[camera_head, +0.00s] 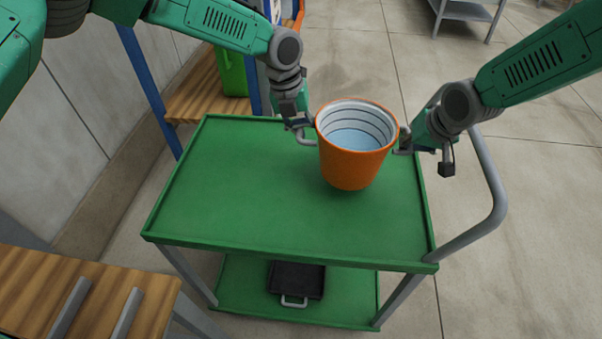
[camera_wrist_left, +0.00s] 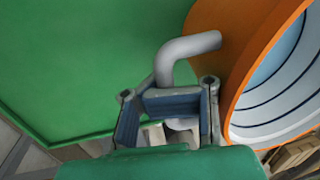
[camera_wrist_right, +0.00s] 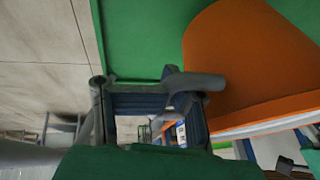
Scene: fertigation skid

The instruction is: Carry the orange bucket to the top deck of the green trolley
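The orange bucket (camera_head: 350,165) has a pale ringed inside with bluish contents or bottom. It is upright over the far right part of the green trolley's top deck (camera_head: 240,190); its base is at or just above the deck. My left gripper (camera_head: 297,125) is at the bucket's left grey handle (camera_wrist_left: 185,48), which also touches or overlaps the fingers (camera_wrist_left: 170,105) in the left wrist view. My right gripper (camera_head: 408,142) is at the right handle (camera_wrist_right: 190,80). The wrist views do not show clearly whether either pair of fingers is closed on its handle.
The deck has a low rim and is bare left of the bucket. A grey push handle (camera_head: 492,195) curves at the right. A black tray (camera_head: 297,278) sits on the lower shelf. A wooden bench (camera_head: 70,290) stands front left; a green container (camera_head: 231,72) stands on a wooden shelf behind.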

